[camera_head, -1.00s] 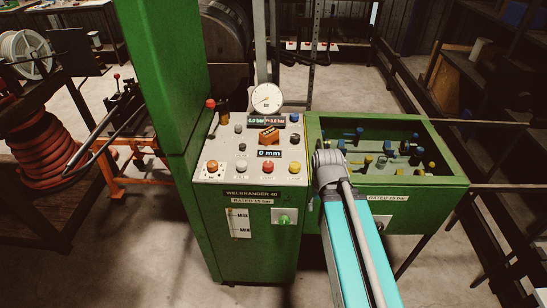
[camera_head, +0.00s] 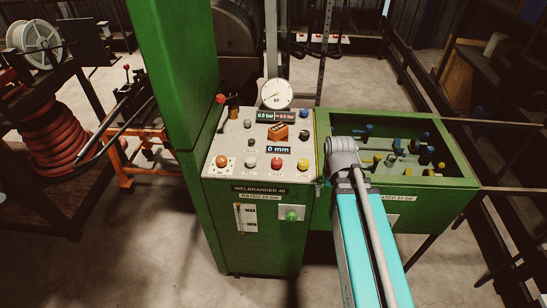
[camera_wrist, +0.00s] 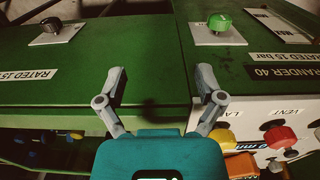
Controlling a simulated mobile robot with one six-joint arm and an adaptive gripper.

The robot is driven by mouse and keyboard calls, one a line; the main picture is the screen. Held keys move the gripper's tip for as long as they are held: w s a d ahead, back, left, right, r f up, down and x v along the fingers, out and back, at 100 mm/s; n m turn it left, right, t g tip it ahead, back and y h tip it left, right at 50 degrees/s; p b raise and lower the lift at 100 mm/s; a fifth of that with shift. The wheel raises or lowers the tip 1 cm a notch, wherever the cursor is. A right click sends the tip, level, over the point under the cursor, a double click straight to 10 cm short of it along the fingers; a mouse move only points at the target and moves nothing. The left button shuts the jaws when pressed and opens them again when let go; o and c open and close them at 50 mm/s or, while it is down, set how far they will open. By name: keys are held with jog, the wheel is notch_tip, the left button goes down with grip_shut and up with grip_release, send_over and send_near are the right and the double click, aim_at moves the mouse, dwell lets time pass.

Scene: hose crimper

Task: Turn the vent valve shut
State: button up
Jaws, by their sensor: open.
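Two turn knobs on white plates show on the green machine front. One is a green knob (camera_head: 291,214), also in the wrist view (camera_wrist: 219,22). The other is a dark knob (camera_wrist: 51,25) at the top left of the wrist view; in the head view my arm hides it. I cannot tell which is the vent valve. The word VENT stands beside a red button (camera_wrist: 280,136) on the control panel. My gripper (camera_wrist: 162,80) is open and empty, its fingers spread over the green front, below both knobs in the picture. In the head view my gripper is hidden.
The sloped control panel (camera_head: 222,145) carries several buttons, displays and a round gauge (camera_head: 276,94). A green open-topped box (camera_head: 459,183) with several coloured pieces inside stands at right. A red hose coil (camera_head: 55,145) lies at left. The floor in front is bare.

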jog(key=shift+m, duration=0.5)
jog(key=w+a+r+p, duration=0.2)
jog(key=r, duration=0.1)
jog(key=w+a+r+p, duration=0.2)
jog(key=p, duration=0.1)
jog(key=w+a+r+p, duration=0.2)
jog(key=w+a+r, duration=0.1)
jog(key=shift+r+p, duration=0.35)
notch_tip(320, 180, up, 7)
jog(key=m+p, duration=0.1)
jog(key=p, duration=0.6)
send_over(277, 160)
jog(key=shift+a+r+h, duration=0.1)
jog(key=shift+a+h, duration=0.2)
jog(key=shift+a, duration=0.1)
jog(key=f+b, duration=1.3)
jog(key=shift+d+f+b, duration=0.3)
jog(key=shift+d+f, duration=0.05)
jog(key=shift+f, duration=0.05)
